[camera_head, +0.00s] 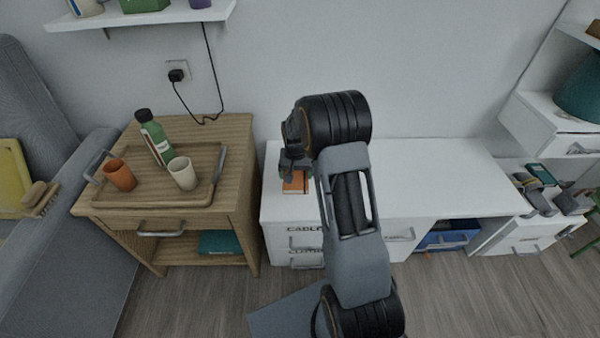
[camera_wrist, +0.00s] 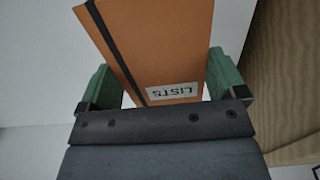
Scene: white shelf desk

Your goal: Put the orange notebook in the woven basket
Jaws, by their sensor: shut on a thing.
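The orange notebook (camera_head: 294,185) shows just below my gripper (camera_head: 294,168) at the left end of the white desk (camera_head: 440,165). In the wrist view the notebook (camera_wrist: 165,40) has a dark elastic band and a white label reading "LISTS". The green fingers of my gripper (camera_wrist: 162,85) are shut on it, one on each side. I cannot tell whether the notebook touches the desk top. My arm hides part of the desk. I see no woven basket in either view.
A wooden side table (camera_head: 240,135) stands left of the desk with a tray (camera_head: 140,203), a green bottle (camera_head: 158,145), an orange cup (camera_head: 120,175) and a white cup (camera_head: 183,173). A blue bin (camera_head: 447,240) sits under the desk. The desk top right of my arm is clear.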

